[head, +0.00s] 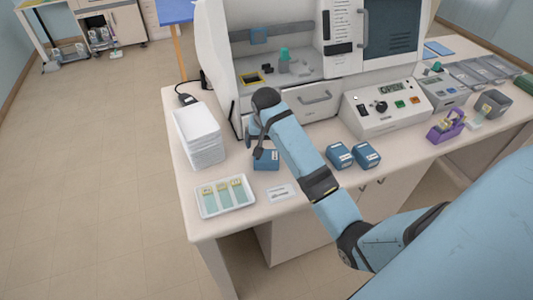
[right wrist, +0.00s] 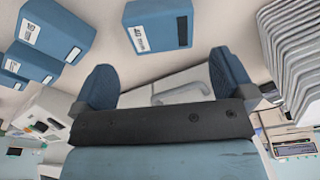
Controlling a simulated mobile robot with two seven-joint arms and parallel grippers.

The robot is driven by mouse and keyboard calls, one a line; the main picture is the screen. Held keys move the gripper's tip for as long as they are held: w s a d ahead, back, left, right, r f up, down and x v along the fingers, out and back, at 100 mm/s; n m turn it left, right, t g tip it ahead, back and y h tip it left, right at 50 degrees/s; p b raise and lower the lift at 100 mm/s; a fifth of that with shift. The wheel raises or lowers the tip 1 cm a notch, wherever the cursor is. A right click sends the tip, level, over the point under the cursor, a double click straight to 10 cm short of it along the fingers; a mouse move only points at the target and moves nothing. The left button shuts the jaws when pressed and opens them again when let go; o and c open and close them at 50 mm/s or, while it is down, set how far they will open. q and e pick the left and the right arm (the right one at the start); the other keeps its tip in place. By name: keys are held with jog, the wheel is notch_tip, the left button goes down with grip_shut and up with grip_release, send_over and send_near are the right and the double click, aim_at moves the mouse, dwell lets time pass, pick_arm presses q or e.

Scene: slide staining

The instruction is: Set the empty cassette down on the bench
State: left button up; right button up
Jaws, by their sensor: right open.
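A blue cassette (head: 266,161) with a white label stands on the bench (head: 300,215), just below my right gripper (head: 258,145). The same cassette (right wrist: 157,27) shows in the right wrist view beyond the fingertips, with a gap around it. My right gripper (right wrist: 163,75) is open, with nothing between its fingers. Two more blue cassettes, one left (head: 339,155) and one right (head: 367,154), stand on the bench to the right. I cannot tell from the pictures which cassette is empty. My left gripper is not in view.
A stack of white trays (head: 200,135) stands left of the gripper. A tray with slides (head: 223,209) and a white card (head: 281,193) lie near the front edge. The large white machine (head: 225,50) is behind; a control box (head: 385,120) stands right. Bare bench lies around the card.

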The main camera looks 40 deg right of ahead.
aim_at(266, 159)
jog(key=r, duration=0.4)
jog(key=shift+s+a+r, duration=0.1)
jog(key=shift+s+a, duration=0.05)
jog(key=shift+s, duration=0.05)
dwell(0.3)
